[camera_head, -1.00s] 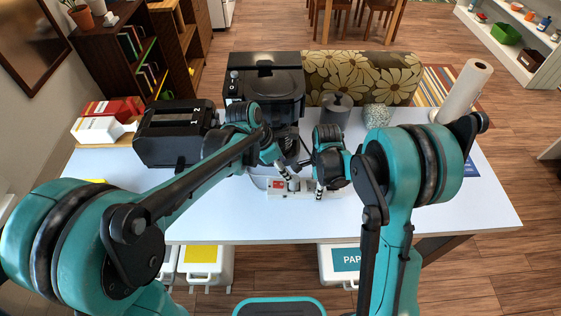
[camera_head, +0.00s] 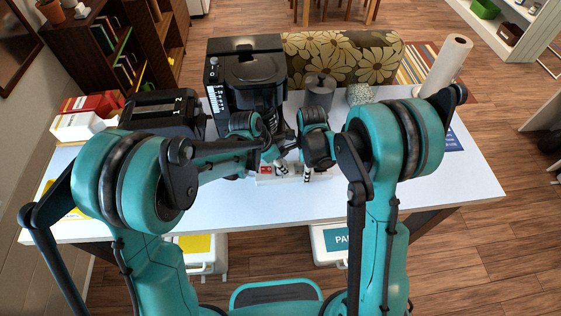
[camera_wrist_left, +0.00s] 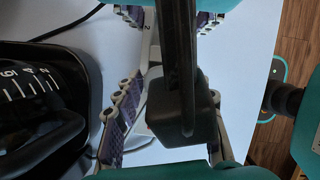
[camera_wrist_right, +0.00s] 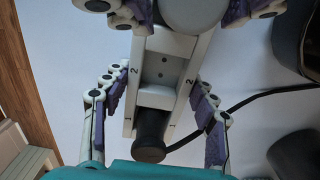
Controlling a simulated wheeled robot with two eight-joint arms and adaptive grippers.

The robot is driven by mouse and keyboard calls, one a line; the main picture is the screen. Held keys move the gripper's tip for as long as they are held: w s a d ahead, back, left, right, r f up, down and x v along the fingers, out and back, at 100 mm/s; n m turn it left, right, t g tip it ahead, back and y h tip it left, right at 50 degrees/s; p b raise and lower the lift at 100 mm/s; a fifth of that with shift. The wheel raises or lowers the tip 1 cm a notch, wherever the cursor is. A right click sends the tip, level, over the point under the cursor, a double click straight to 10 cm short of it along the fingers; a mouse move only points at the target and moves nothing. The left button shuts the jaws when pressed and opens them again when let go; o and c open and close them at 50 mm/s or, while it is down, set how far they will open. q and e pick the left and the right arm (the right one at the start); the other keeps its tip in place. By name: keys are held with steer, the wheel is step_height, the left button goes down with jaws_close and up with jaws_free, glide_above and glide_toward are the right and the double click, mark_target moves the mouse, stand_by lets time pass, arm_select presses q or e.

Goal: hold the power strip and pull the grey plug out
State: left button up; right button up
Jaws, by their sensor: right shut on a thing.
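The white power strip (camera_head: 264,180) lies on the table, with a red part at its left end. In the right wrist view its numbered sockets show (camera_wrist_right: 160,72), with a black plug (camera_wrist_right: 150,130) at socket 1. My right gripper (camera_head: 307,174) is shut on the strip, its pads against both sides (camera_wrist_right: 155,98). My left gripper (camera_head: 281,168) is open, with fingers on either side of a dark, shadowed plug body (camera_wrist_left: 178,108) and its thick cord. A pale grey rounded plug (camera_wrist_right: 190,12) shows between the left fingers in the right wrist view. The left fingertips are partly hidden.
A black coffee machine (camera_head: 245,75) stands close behind the strip, with a black toaster (camera_head: 160,108) to its left. A grey canister (camera_head: 320,92) and a paper roll (camera_head: 447,62) are at the back right. A black cable (camera_wrist_right: 255,98) crosses the table. The table's right front (camera_head: 450,190) is clear.

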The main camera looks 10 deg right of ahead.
mark_target(285, 161)
arm_select(q)
jaws_close()
steer(key=shift+r, duration=0.15)
steer(key=shift+r, duration=1.25)
steer(key=shift+d+r, duration=0.1)
steer(key=shift+r, duration=0.15)
steer(key=shift+w, duration=0.1)
